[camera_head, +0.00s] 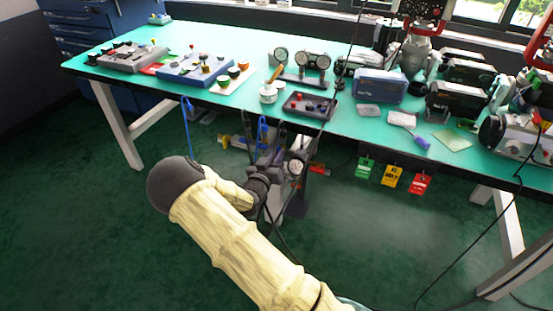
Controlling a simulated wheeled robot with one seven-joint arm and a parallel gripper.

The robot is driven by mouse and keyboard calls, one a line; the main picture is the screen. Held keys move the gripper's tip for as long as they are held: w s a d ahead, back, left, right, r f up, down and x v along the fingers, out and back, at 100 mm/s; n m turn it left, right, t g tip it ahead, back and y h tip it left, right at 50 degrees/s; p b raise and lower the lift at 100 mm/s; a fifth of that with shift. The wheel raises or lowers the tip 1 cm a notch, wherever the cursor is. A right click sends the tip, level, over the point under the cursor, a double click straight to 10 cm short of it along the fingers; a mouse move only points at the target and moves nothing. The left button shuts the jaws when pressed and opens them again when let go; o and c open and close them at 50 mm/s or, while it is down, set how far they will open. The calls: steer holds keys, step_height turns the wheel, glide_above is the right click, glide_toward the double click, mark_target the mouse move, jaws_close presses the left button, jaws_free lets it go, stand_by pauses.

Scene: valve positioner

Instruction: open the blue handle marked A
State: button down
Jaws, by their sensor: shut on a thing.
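A narrow upright blue handle (262,130) stands just below the table's front edge, at the dark valve unit (297,165) with its round gauge. My gripper (264,162) is dark and sits at this unit, directly below the visible blue part. It is shut on what appears to be the blue handle; the contact itself is too small and dark to see clearly. A second, thin blue loop (187,118) hangs at the table edge further left, apart from my gripper. The mark A cannot be read on either. My cream-sleeved arm hides the lower part of the unit.
The green table (250,112) carries a blue panel (195,68), gauges (312,62), a dark tray (308,106) and several instruments. Green, yellow and red tags (391,175) hang from its front edge. Black cables run near my arm. The green floor at left is clear.

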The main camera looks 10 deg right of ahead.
steer(key=shift+f+m+b, duration=0.15)
steer(key=shift+m+b, duration=0.45)
steer(key=shift+m, duration=1.1)
steer(key=c, duration=1.5)
jaws_free()
steer(key=p+v, duration=0.2)
steer(key=v, duration=1.5)
steer(key=shift+s+a, duration=0.15)
steer(key=shift+s, duration=0.05)
